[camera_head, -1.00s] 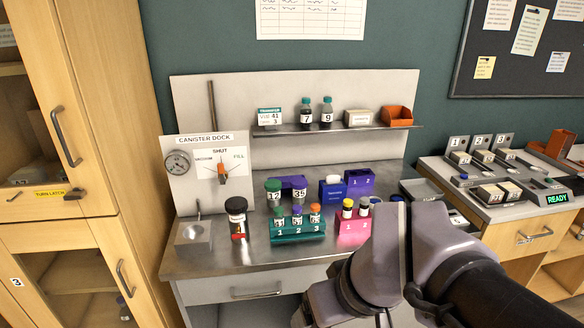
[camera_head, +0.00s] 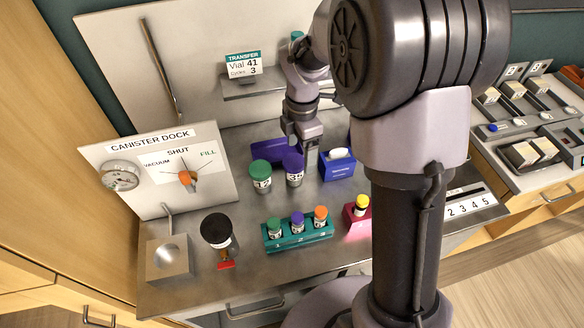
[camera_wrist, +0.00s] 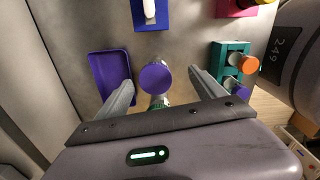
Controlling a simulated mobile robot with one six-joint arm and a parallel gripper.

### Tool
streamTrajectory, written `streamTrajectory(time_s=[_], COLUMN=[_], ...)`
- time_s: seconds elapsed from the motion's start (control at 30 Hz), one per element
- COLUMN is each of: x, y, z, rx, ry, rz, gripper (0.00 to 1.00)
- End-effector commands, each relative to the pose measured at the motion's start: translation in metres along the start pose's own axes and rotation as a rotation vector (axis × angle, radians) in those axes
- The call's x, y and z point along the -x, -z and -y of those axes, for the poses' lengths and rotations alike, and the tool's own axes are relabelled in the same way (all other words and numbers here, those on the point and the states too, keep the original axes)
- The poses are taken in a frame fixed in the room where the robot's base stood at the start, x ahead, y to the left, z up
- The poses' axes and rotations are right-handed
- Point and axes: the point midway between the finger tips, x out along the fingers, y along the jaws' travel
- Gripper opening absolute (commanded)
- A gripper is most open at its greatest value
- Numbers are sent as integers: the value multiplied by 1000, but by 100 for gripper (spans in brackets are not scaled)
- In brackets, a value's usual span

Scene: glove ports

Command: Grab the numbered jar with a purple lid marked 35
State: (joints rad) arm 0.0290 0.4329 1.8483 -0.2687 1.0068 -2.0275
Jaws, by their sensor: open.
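The jar with a purple lid (camera_head: 293,161) stands upright on the steel bench, its label reading 35 in the head view. In the wrist view its purple lid (camera_wrist: 156,78) shows between my two spread fingers, with a gap on each side. My gripper (camera_head: 308,150) is open and empty, close behind and to the right of this jar. I cannot tell how far the fingertips reach down beside it. The green-lidded jar marked 12 (camera_head: 260,175) stands just to its left; part of its green lid shows below the purple lid in the wrist view.
A purple tray (camera_wrist: 106,72) and a blue box (camera_head: 338,166) are near the jar. A teal rack (camera_head: 298,239) with small vials and a pink rack (camera_head: 357,222) stand in front. A black-lidded canister (camera_head: 218,240) is at front left. A shelf (camera_head: 240,92) is behind.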

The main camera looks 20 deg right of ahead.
Motion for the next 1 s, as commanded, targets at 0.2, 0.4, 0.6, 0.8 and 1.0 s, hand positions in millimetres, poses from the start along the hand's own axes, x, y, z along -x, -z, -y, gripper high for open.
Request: streamTrajectory(time_s=[0.2, 0.4, 0.6, 0.8, 1.0], x=[-37, -63, -90, -88, -88], y=[1, 11, 14, 14, 14], z=[0, -6, -8, -8, -8], rx=[0, 0, -1, -1, -1], ry=[0, 0, -1, -2, -2], rz=[1, 0, 0, 0, 0], gripper=[79, 79, 79, 68, 28])
